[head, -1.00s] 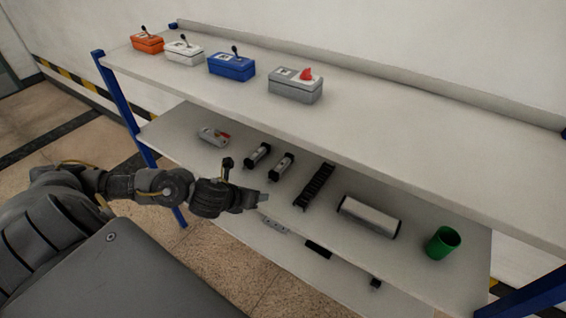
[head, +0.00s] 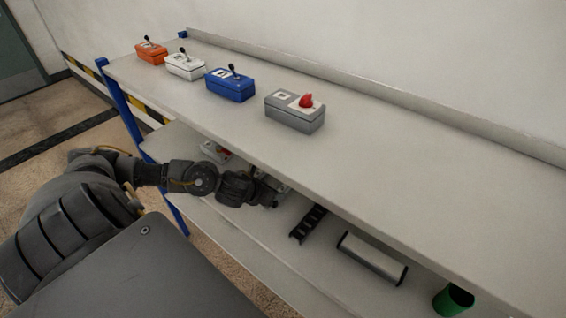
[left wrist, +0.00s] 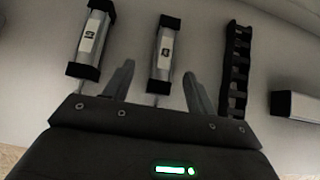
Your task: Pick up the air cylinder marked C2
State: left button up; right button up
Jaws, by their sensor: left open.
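Two silver air cylinders with black end caps lie side by side in the left wrist view, a left one (left wrist: 90,42) and a right one (left wrist: 165,52). Each has a small dark-marked label, too small to read, so I cannot tell which is C2. My left gripper (left wrist: 158,70) is open, its fingers on either side of the near end of the right cylinder. The left cylinder is outside the fingers. In the head view my left gripper (head: 268,190) reaches over the lower shelf and largely hides the cylinders. My right gripper is not in view.
The upper shelf (head: 400,170) overhangs the lower shelf (head: 285,240) and carries several switch boxes, including a grey one (head: 292,112) with a red knob. A black ribbed strip (left wrist: 236,65) lies right of the cylinders, then a silver bar (head: 370,257) and green cup (head: 453,300).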

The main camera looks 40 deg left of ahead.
aim_at(281, 189)
pick_arm(q)
jog(key=shift+x, duration=0.85)
jog(key=shift+w+d+r, duration=0.1)
jog(key=shift+w+d, duration=0.1)
jog(key=shift+w, duration=0.05)
jog(key=p+x, duration=0.1)
jog(key=x, duration=0.4)
jog(key=shift+w+r+p, duration=0.1)
jog(key=shift+r+p, duration=0.05)
jog(key=shift+p, duration=0.15)
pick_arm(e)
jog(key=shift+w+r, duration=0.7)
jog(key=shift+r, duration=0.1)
pick_arm(q)
jog(key=shift+c, duration=0.5)
jog(key=shift+r, duration=0.1)
grip_shut()
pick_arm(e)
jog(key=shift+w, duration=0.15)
